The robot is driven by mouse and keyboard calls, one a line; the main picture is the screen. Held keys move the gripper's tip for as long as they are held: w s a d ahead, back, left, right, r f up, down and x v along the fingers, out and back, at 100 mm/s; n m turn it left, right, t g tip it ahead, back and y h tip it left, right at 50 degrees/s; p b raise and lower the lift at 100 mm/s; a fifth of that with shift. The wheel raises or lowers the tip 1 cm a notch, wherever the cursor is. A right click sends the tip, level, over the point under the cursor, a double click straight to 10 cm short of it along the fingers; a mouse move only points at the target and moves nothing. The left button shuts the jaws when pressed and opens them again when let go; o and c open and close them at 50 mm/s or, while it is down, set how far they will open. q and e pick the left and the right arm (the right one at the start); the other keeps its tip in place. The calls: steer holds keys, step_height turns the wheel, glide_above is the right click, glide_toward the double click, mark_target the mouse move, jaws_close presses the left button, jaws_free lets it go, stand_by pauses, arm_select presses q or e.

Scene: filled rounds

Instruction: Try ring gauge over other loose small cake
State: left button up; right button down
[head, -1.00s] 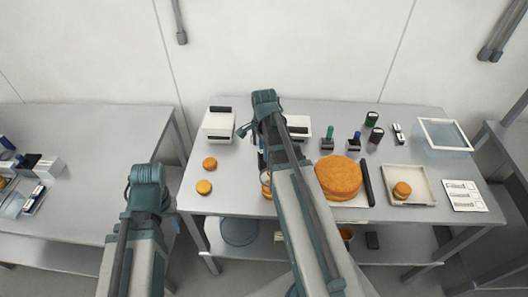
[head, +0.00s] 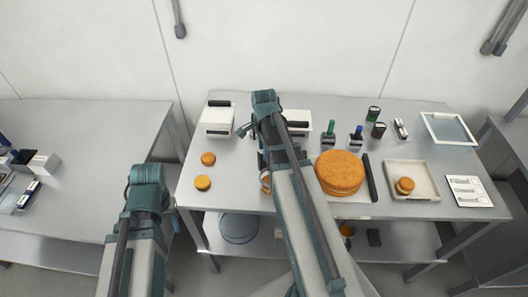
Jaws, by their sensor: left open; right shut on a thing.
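Two loose small orange cakes lie on the table's left part, one farther back (head: 208,158) and one nearer (head: 202,183). Another small cake (head: 265,181) shows partly beside my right forearm. My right gripper (head: 262,160) hangs mostly hidden behind its own arm, right by that cake. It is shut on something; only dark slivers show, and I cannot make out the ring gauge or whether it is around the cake. My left gripper (head: 172,222) is low, off the table's left front corner; its fingers are hidden under its arm.
A large round cake (head: 340,172) sits right of my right arm, beside a dark bar (head: 370,178). A tray (head: 428,194) holds another small cake (head: 405,185). Stamps (head: 328,136) and white boxes (head: 217,119) stand at the back. A second table (head: 75,130) is at the left.

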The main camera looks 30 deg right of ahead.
mark_target(264, 163)
steer(key=shift+f+b, duration=3.2)
steer(key=shift+f, duration=0.05)
steer(key=shift+r, duration=0.15)
stand_by(1.2)
steer(key=shift+r+p, duration=4.85)
steer(key=shift+p, duration=0.1)
steer(key=shift+f, duration=0.15)
